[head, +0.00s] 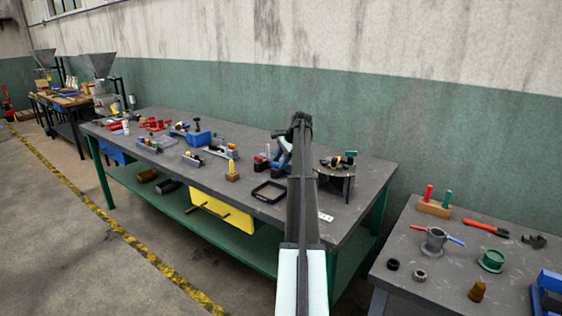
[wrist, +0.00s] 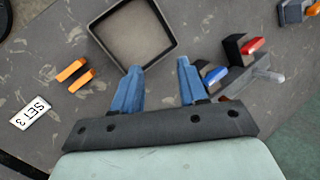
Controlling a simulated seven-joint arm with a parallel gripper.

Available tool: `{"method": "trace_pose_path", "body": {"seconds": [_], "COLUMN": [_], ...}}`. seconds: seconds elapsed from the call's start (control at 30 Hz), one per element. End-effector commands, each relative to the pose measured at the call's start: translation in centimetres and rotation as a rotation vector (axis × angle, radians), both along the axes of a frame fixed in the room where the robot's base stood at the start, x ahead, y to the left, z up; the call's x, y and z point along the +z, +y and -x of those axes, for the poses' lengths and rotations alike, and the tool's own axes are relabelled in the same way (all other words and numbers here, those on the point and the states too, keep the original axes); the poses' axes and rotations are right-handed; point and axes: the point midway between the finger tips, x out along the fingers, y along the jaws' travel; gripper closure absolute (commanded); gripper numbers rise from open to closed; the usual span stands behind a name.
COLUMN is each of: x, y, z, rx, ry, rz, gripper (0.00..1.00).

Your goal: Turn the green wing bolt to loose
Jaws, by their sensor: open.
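My gripper (wrist: 159,66) is open and empty, its two blue fingers apart above the grey bench in the wrist view. In the head view its blue fingers (head: 284,152) show beside my arm, over the back right part of the bench. No green bolt shows in the wrist view.
An empty black square tray (wrist: 146,57) lies just beyond my fingers. A block with red and blue parts (wrist: 232,62) stands close to the right finger.

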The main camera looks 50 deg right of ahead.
Motion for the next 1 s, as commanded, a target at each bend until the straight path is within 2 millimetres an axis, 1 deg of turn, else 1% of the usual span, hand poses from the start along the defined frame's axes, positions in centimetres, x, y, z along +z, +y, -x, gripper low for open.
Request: {"method": "trace_pose_path", "body": {"seconds": [0.13,0.23,0.37,0.47,0.57,0.67,0.7,0.87,1.0], "x": [0.0,0.2,2.1,4.3,6.5,8.7,9.3,11.7,13.8], "y": [-0.1,-0.5,-1.7,-3.3,-5.3,-7.6,-8.5,-11.5,-14.1], "z": [0.1,0.6,1.7,2.3,3.0,4.1,4.7,7.1,9.5], "rx": [-0.001,-0.009,-0.026,-0.039,-0.056,-0.080,-0.090,-0.140,-0.215], "ry": [0.000,0.000,-0.011,-0.022,-0.016,0.022,0.045,0.149,0.273], "rz": [0.000,0.001,0.018,0.035,0.062,0.106,0.122,0.180,0.223], "gripper": [0.57,0.57,0.57,0.57,0.57,0.57,0.57,0.57,0.57]}}
